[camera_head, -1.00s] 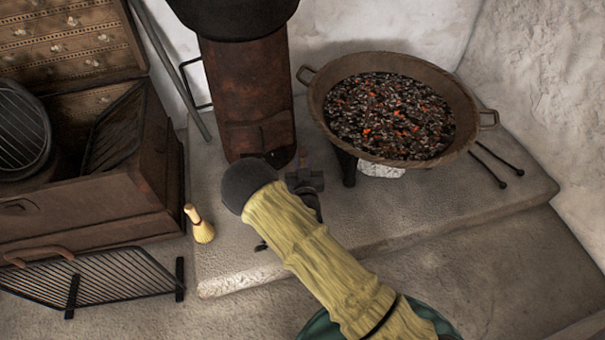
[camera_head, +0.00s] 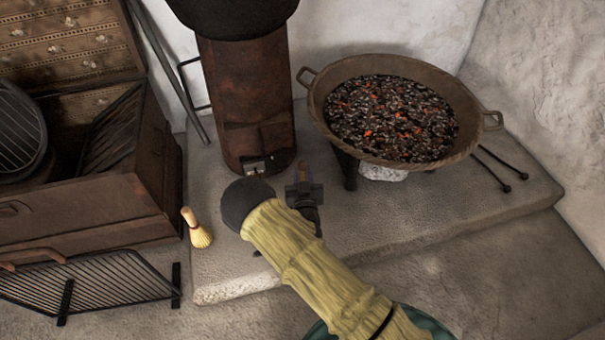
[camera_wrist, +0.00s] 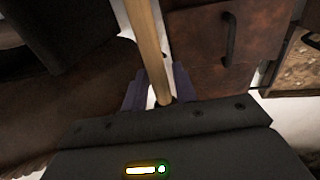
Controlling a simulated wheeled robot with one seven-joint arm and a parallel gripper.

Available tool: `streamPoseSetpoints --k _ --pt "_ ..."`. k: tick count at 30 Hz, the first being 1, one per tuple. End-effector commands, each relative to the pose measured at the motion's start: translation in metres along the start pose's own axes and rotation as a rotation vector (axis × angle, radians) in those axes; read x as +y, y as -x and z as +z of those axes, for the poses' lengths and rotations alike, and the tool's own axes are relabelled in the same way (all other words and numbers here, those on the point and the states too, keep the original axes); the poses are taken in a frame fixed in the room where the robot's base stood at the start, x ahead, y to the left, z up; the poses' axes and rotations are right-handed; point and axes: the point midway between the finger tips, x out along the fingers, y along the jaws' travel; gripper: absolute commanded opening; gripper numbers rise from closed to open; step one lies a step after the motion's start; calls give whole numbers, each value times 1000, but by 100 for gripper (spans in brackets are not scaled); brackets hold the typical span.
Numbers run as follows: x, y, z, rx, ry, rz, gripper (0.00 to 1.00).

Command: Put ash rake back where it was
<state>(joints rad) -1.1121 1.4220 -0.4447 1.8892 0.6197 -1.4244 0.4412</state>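My gripper (camera_head: 304,187) is over the stone hearth, in front of the rusty stove's foot. In the wrist view a pale wooden handle, which I take for the ash rake (camera_wrist: 148,45), runs up from between the two fingers (camera_wrist: 158,92). The fingers look closed on it. In the head view only a small brown bit of it shows at the fingers, and my wrist hides much of the area. The rake's head cannot be made out for certain. The rusty stove (camera_head: 248,100) has a small opening with a greyish metal piece at its foot.
A wide pan of glowing coals (camera_head: 465,140) stands right of the stove. Two thin black rods (camera_head: 492,172) lie beside it. A small whisk (camera_head: 200,236) stands left of my gripper. An open chest (camera_head: 80,215) and a black grate (camera_head: 95,285) fill the left.

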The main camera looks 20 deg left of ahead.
Motion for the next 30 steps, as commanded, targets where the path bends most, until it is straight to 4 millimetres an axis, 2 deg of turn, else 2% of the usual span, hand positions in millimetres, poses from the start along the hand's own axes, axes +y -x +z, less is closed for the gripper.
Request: streamPoseSetpoints --k 12,14,20,30 --pt "0 0 -5 0 0 0 39" --pt "0 5 -4 -2 1 0 39" --pt "1 34 -7 -5 3 1 39" --pt "-1 101 -7 -4 3 -2 39"
